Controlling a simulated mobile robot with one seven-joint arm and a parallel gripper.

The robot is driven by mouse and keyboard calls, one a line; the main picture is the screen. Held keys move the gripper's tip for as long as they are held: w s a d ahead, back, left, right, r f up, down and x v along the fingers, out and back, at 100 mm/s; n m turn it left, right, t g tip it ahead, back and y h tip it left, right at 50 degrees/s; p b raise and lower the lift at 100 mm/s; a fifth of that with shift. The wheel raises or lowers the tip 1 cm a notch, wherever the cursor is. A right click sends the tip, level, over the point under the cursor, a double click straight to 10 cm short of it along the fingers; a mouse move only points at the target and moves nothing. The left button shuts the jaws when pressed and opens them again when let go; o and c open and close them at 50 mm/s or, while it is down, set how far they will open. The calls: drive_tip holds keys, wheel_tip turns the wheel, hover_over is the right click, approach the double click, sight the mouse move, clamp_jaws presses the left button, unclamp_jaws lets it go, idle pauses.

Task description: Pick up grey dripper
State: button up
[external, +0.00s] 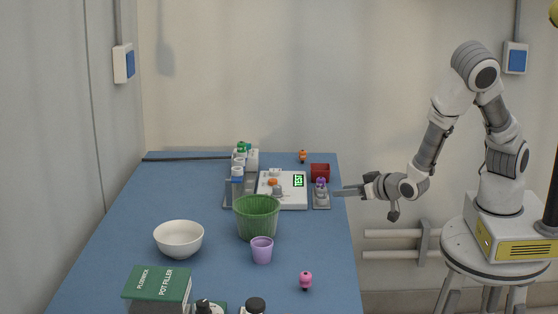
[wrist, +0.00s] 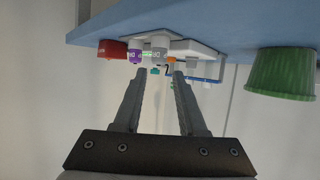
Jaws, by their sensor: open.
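A small grey dripper (external: 277,191) stands on or at the front of a white device with a green display (external: 293,180). In the wrist view, where the scene appears upside down, a grey capped piece that looks like it (wrist: 158,42) is seen above and between the fingertips. My gripper (external: 337,192) is level with it, to the right, by the table's right edge.
A red pot (external: 320,170) stands behind the purple dripper. An orange dripper (external: 272,182) is beside the grey one. A green pot (external: 257,217) stands in front of the device, with a lilac cup (external: 262,250) nearer. A white bowl (external: 179,239) is left.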

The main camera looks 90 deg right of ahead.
sight(325, 191)
drive_tip(key=b+x, duration=0.2)
drive_tip(key=x, duration=0.7)
drive_tip(key=shift+w+d+f, duration=0.1)
drive_tip(key=shift+w+d, duration=0.1)
drive_tip(key=shift+d, duration=0.1)
clamp_jaws()
